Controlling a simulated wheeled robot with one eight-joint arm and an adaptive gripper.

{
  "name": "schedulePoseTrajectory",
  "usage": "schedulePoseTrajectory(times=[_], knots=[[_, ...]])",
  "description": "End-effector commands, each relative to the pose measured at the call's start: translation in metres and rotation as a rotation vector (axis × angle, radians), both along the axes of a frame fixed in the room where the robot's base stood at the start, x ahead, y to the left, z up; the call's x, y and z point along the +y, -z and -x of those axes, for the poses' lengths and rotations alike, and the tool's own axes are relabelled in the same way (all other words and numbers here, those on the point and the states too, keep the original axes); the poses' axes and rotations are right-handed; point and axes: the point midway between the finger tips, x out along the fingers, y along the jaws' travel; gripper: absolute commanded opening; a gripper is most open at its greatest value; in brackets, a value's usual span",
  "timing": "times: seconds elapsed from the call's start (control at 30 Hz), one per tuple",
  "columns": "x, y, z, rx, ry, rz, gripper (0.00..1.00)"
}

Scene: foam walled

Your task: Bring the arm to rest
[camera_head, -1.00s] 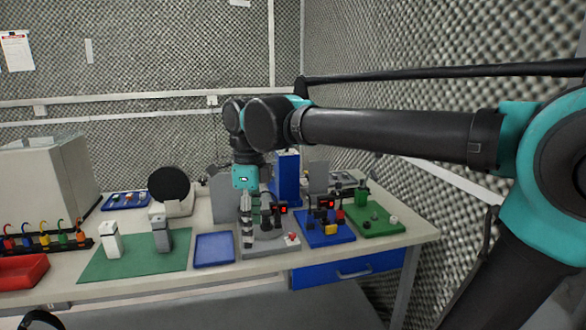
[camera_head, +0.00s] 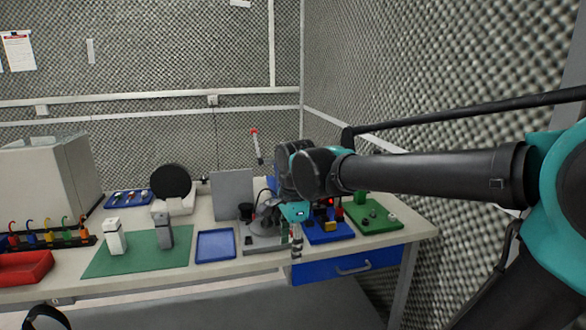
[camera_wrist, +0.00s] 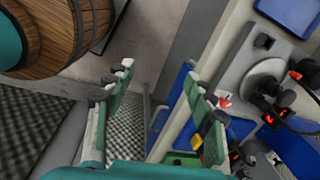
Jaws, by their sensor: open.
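My gripper (camera_head: 296,248) hangs at the end of my black and teal arm, in front of the bench's front edge in the head view. In the wrist view my gripper (camera_wrist: 160,82) shows two green-lined fingers spread wide apart. Nothing is between the fingers; behind the gap are the floor and the bench edge. My arm crosses the head view from the right and hides part of the fixtures behind its wrist.
The bench (camera_head: 195,272) holds a green mat (camera_head: 135,258), a blue tray (camera_head: 216,247), a blue board (camera_head: 335,236) and a green board (camera_head: 388,225). A blue drawer (camera_head: 330,272) is below. A wooden barrel (camera_wrist: 70,25) shows in the wrist view. Foam walls enclose the bench.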

Motion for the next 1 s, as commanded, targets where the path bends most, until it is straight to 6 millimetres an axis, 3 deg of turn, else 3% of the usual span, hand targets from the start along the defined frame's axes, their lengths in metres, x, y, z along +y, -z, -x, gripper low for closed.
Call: schedulePoseTrajectory(times=[0.27, 0.6, 0.8, 1.0], knots=[[-0.085, 0.075, -0.001, -0.126, -0.413, 0.051, 0.55], [-0.171, 0.15, 0.035, -0.251, -0.915, 0.22, 0.55], [-0.194, 0.172, 0.055, -0.274, -1.093, 0.301, 0.55], [-0.199, 0.176, 0.06, -0.277, -1.14, 0.323, 0.55]])
